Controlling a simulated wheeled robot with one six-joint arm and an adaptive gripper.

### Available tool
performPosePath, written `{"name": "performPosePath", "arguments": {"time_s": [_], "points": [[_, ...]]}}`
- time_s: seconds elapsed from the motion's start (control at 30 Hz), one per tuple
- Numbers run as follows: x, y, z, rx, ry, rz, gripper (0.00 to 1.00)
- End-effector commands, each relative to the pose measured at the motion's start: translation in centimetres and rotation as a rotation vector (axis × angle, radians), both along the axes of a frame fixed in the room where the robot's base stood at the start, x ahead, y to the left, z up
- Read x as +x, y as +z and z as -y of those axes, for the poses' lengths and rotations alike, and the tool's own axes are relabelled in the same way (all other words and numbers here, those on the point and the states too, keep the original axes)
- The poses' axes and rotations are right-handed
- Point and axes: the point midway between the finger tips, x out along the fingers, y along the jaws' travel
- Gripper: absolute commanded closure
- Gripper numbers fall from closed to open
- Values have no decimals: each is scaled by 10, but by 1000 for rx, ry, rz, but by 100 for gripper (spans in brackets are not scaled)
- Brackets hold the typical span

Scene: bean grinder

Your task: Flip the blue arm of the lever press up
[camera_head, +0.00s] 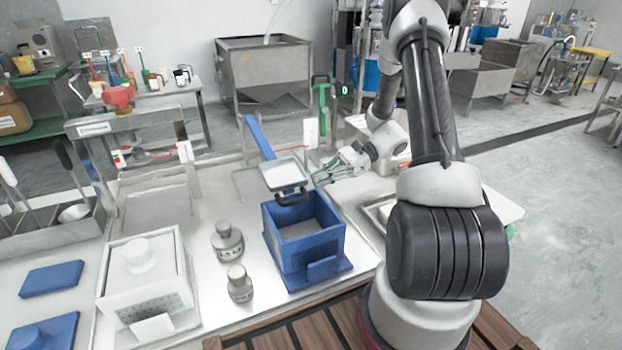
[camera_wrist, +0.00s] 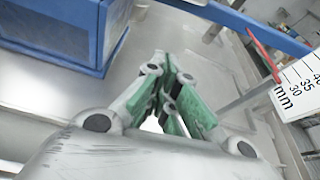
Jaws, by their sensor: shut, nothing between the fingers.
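The blue arm (camera_head: 260,137) of the lever press slants up and to the left in the head view. Its lower end meets a square metal plate (camera_head: 284,174) with a black handle, above the open blue box (camera_head: 303,258) of the press. In the wrist view, the blue box (camera_wrist: 55,35) is at the top left and a blue bar (camera_wrist: 245,20), apparently the arm, crosses the top right. My gripper (camera_head: 324,177) is right of the plate, and its green-padded fingers (camera_wrist: 164,78) are shut with nothing between them. It appears apart from the blue arm.
A ruled scale (camera_wrist: 302,85) and a red strip (camera_wrist: 264,55) are close on the right in the wrist view. Two grey weights (camera_head: 227,242) and a white box (camera_head: 146,278) stand left of the press. A green-handled item (camera_head: 322,100) stands behind my gripper.

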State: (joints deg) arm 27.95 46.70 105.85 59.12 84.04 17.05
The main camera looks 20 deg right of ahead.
Motion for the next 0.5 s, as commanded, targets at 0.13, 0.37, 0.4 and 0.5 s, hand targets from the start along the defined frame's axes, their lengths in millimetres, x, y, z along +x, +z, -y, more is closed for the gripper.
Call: {"name": "performPosePath", "arguments": {"time_s": [0.13, 0.37, 0.4, 0.5], "points": [[0, -9, -27, 0, 4, -3, 100], [3, -26, -75, 1, 4, -2, 100], [3, -28, -82, 1, 4, -2, 100], [2, -12, -82, -2, 0, 4, 100]]}}
